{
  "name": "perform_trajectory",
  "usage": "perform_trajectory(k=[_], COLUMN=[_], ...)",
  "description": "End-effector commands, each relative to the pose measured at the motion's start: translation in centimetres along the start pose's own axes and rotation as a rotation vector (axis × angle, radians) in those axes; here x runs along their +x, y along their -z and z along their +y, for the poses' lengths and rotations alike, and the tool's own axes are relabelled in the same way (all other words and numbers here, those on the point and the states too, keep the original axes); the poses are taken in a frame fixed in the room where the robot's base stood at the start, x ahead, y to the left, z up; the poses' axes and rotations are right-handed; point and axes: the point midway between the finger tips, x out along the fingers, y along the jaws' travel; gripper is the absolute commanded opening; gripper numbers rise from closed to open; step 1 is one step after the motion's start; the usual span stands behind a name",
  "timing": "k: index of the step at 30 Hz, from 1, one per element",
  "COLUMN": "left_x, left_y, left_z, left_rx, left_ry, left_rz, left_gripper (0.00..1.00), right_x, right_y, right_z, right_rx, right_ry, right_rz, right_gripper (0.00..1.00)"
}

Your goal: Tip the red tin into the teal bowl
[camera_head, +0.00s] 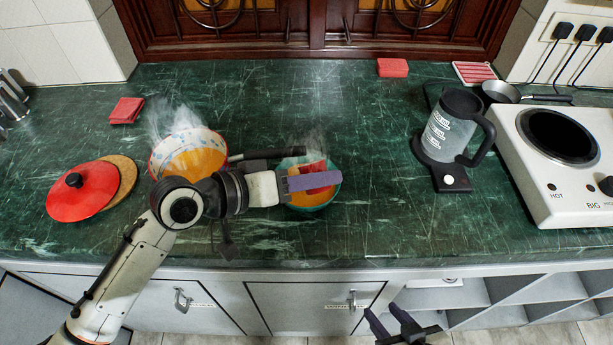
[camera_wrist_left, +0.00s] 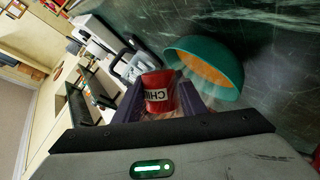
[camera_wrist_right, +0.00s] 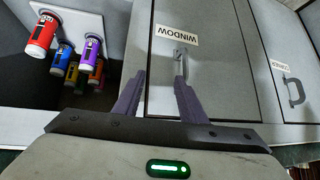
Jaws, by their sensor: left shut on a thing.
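The red tin (camera_wrist_left: 158,92), with a white label, is held between the fingers of my left gripper (camera_head: 312,181). In the left wrist view it looks tipped well over from upright, close beside the teal bowl (camera_wrist_left: 235,72). In the head view the tin (camera_head: 312,166) shows partly behind the purple finger, above the teal bowl (camera_head: 335,187). The bowl holds something orange and steams. The gripper hides part of the bowl, and I cannot tell whether anything is leaving the tin. My right gripper (camera_head: 386,315) is open and empty in front of the cupboards, below the counter.
A patterned bowl (camera_head: 162,155) with orange contents steams left of the teal bowl. Several coloured tins, one red (camera_wrist_right: 42,38), sit in a shelf below.

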Motion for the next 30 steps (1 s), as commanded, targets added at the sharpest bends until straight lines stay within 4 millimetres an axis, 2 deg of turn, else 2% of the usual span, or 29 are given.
perform_trajectory(k=[30], left_x=[-0.11], left_y=[0.19], left_z=[0.2], left_rx=[-0.056], left_ry=[-0.013], left_rz=[-0.022], left_gripper=[0.16], right_x=[-0.08], right_y=[0.09], right_z=[-0.01], right_rx=[0.0], right_ry=[0.0], right_rz=[0.0], right_gripper=[0.38])
